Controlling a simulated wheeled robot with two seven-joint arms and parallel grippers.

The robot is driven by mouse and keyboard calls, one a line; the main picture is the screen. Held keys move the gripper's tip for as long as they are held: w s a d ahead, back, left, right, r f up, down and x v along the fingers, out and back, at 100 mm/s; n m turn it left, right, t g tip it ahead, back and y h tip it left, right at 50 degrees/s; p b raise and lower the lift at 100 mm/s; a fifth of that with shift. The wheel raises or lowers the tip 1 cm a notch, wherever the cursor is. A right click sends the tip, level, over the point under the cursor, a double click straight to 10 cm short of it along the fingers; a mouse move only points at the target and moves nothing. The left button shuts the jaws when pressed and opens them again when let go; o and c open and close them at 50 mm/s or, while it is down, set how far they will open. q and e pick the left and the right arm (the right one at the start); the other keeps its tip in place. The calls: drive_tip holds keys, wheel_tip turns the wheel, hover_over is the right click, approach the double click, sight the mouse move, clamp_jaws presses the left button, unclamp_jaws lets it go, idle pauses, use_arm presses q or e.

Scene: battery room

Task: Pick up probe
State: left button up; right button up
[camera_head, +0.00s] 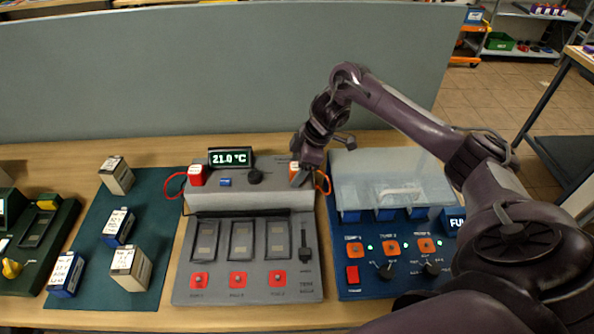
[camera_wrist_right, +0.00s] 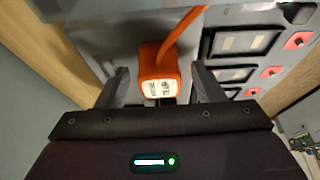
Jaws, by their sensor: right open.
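An orange probe (camera_wrist_right: 160,68) with a white printed label and an orange cable stands at the right end of the grey tester (camera_head: 250,200). In the head view the probe (camera_head: 293,172) is partly hidden by my right gripper (camera_head: 306,172). In the right wrist view my right gripper (camera_wrist_right: 160,78) is open, with one finger on each side of the orange probe and gaps visible between. A red probe (camera_head: 197,176) with a red cable sits at the tester's left end. My left gripper is not in view.
A display reading 21.0 °C (camera_head: 230,158) stands at the tester's back. A blue panel with a clear cover (camera_head: 395,185) is close on the right. Several battery blocks lie on a green mat (camera_head: 87,250) at left. A grey partition (camera_head: 200,80) stands behind.

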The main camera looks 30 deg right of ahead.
drive_tip(key=c, duration=1.1)
drive_tip(key=shift+r, duration=0.1)
